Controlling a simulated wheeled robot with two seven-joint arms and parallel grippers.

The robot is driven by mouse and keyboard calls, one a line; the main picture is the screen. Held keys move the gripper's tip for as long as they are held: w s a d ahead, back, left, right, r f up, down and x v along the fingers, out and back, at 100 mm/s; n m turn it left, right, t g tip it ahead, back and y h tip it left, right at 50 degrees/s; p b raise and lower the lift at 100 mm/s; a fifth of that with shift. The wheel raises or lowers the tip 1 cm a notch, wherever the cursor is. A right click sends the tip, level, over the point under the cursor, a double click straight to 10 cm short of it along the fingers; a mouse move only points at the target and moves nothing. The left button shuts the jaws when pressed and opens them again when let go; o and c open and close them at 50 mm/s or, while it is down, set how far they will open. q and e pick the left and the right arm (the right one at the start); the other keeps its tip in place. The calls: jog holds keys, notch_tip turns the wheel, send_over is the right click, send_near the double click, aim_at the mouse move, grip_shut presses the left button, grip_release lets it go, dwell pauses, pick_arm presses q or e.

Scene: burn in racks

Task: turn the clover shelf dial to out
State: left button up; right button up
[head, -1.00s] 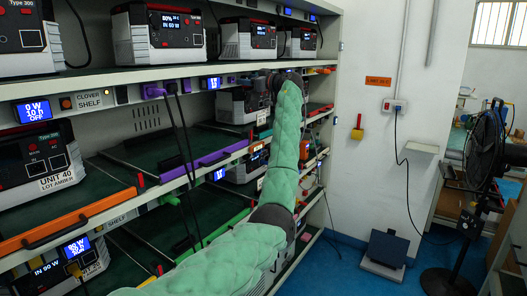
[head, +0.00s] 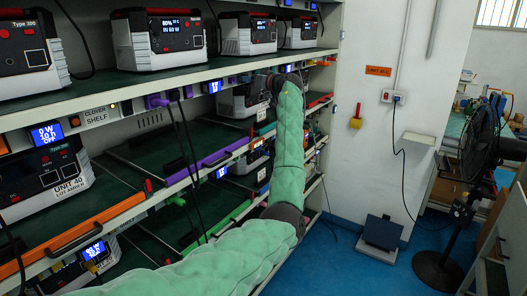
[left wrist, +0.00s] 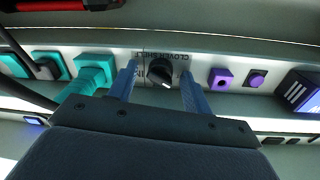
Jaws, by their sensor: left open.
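The black shelf dial (left wrist: 160,72) shows in the left wrist view on a pale panel strip. Beside it is an upside-down "CLOVER SHELF" label (left wrist: 168,55). A light mark shows on the dial's lower right; its exact setting is too small to read. My left gripper (left wrist: 158,78) is open, with one blue finger on each side of the dial. I cannot tell whether the fingers touch it. In the head view my green left arm reaches to the shelf edge, and its wrist hides the dial. Another clover shelf label (head: 98,115) shows at the left. My right gripper is not in view.
In the wrist view teal plugs (left wrist: 92,72) sit left of the dial, and a purple socket (left wrist: 221,78) and a display (left wrist: 298,92) sit right. Power units (head: 160,40) stand on the shelves. A black fan (head: 465,165) stands at the right. The blue floor (head: 330,262) has free room.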

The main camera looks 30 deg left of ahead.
pick_arm(q)
jog(key=s+d+b, duration=0.1)
jog(key=d+b, duration=0.3)
jog(key=d, duration=0.4)
jog(key=s+d+f+m+h+b, duration=0.1)
jog(key=s+f, duration=0.2)
jog(key=f, duration=1.1)
jog(key=s+d+f+m+t+h+b, duration=0.1)
jog(key=s+f+m+h+b, duration=0.1)
jog(key=f, duration=1.2)
jog(key=shift+s+d+t, duration=0.3)
jog(key=shift+s+d, duration=0.05)
jog(key=shift+s, duration=0.4)
jog(key=shift+r+m, duration=0.1)
jog(key=shift+m, duration=0.3)
